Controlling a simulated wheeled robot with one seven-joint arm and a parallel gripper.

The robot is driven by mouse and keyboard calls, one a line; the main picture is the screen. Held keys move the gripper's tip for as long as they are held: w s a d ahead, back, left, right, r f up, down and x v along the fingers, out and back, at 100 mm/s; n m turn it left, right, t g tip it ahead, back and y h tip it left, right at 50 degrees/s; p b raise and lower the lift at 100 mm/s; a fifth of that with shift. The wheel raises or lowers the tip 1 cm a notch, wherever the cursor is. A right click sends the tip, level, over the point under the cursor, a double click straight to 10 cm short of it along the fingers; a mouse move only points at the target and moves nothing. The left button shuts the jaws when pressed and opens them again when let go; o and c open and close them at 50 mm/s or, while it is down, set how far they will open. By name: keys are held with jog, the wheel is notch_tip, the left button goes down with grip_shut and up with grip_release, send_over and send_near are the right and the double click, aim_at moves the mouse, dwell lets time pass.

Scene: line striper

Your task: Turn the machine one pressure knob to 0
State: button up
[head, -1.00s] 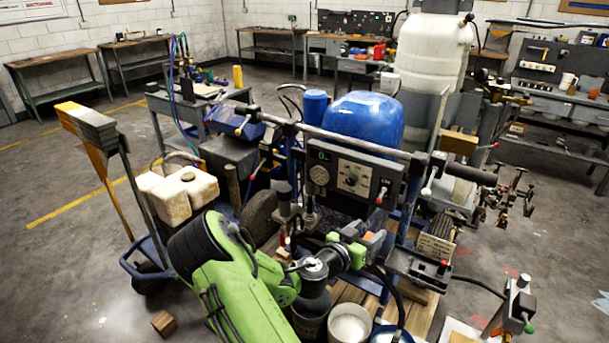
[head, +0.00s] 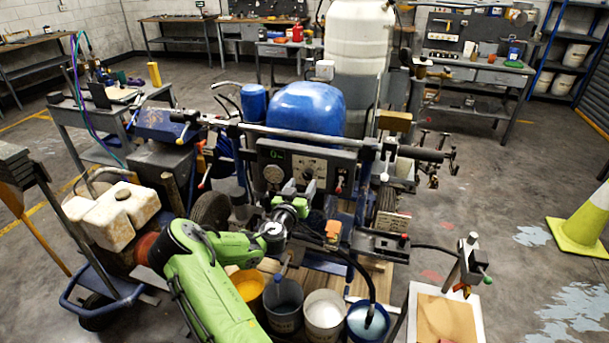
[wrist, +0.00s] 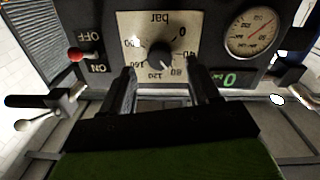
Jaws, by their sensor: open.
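The pressure knob (wrist: 160,57) is a round dark knob on a pale dial plate (wrist: 133,28) marked "bar", seen upside down in the wrist view. Its pointer seems to be near 80. In the head view the knob (head: 308,174) sits on the machine's dark control panel (head: 342,163). My gripper (wrist: 165,82) is open and empty in front of the panel. Its two fingers stand apart, one on each side of the knob's line, and I see no contact. The gripper (head: 300,188) also shows in the head view, just below the knob.
A round gauge (wrist: 255,32) and a green display (wrist: 230,79) showing 0 sit beside the dial. A red-tipped ON/OFF switch (wrist: 78,55) is on the other side. A long handlebar (head: 320,137) runs above the panel. Buckets (head: 324,312) stand below my arm.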

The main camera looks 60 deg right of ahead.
aim_at(307, 177)
jog(key=d, duration=0.4)
jog(key=shift+w, duration=0.25)
jog(key=shift+a, duration=0.1)
jog(key=c, duration=1)
jog(key=shift+c, duration=0.2)
